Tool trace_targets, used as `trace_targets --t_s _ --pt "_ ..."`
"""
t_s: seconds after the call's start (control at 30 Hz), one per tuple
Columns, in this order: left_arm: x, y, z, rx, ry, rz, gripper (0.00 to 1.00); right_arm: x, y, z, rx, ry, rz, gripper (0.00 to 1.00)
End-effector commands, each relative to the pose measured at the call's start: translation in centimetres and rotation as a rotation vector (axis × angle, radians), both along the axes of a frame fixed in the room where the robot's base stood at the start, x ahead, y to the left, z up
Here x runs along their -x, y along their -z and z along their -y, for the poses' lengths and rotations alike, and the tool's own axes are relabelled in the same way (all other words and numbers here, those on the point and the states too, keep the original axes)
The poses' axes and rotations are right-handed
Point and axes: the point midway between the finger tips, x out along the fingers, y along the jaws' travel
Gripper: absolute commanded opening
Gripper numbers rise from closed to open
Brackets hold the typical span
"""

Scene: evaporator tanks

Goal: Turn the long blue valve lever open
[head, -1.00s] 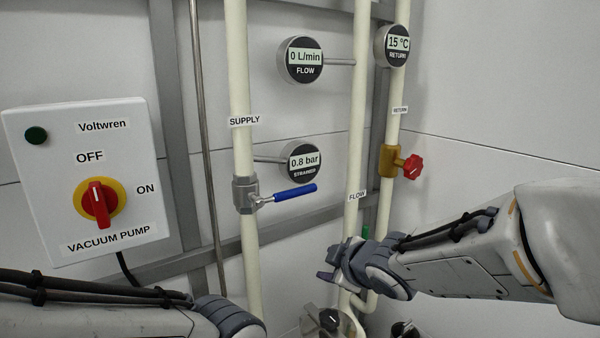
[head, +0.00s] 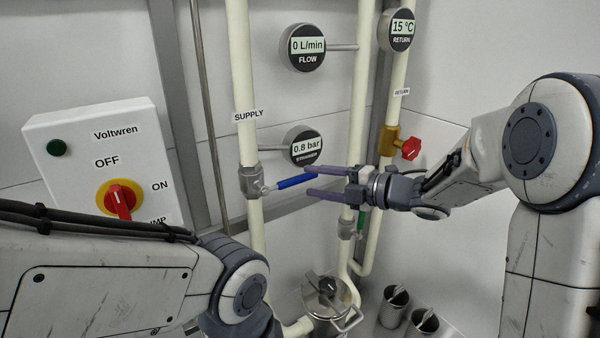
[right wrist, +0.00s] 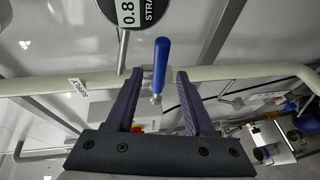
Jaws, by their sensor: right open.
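The long blue valve lever (head: 292,182) sticks out to the right from the metal valve (head: 250,181) on the SUPPLY pipe, close to level and tilted slightly up. My right gripper (head: 309,182) is open, coming from the right, with one finger above and one below the lever's free end. In the right wrist view the lever (right wrist: 161,62) lies in the gap between the two fingers of the gripper (right wrist: 159,75), touching neither as far as I can tell. My left arm crosses the lower left, its gripper out of view.
A STRAINER gauge (head: 303,146) reading 0.8 bar sits just above the lever. The FLOW gauge (head: 303,47) reads 0 L/min. A red-handled brass valve (head: 407,147) is on the RETURN pipe. A switch box (head: 95,150) stands left. A lidded metal vessel (head: 328,295) is below.

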Motion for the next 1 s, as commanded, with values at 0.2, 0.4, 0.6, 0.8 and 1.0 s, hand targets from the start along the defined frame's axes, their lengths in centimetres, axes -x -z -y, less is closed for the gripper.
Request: trace_targets --t_s 0.2,0.4,0.6,0.8,1.0 --pt "0.0 -1.5 0.0 0.0 0.001 0.0 0.0 -1.8 0.4 -2.8 0.0 -0.001 -0.002 0.53" --pt "0.0 -1.7 0.0 0.0 0.002 0.0 0.0 -2.4 0.7 -3.7 0.0 0.001 -0.001 0.53" --pt "0.0 -1.7 0.0 0.0 0.002 0.0 0.0 -2.5 0.8 -3.7 0.0 0.002 -0.001 0.53" --pt "0.0 -1.7 0.0 0.0 0.002 0.0 0.0 -2.4 0.8 -3.7 0.0 0.002 -0.001 0.0" --pt "0.0 -1.7 0.0 0.0 0.002 0.0 0.0 -2.4 0.8 -3.6 0.0 0.002 -0.001 0.0"
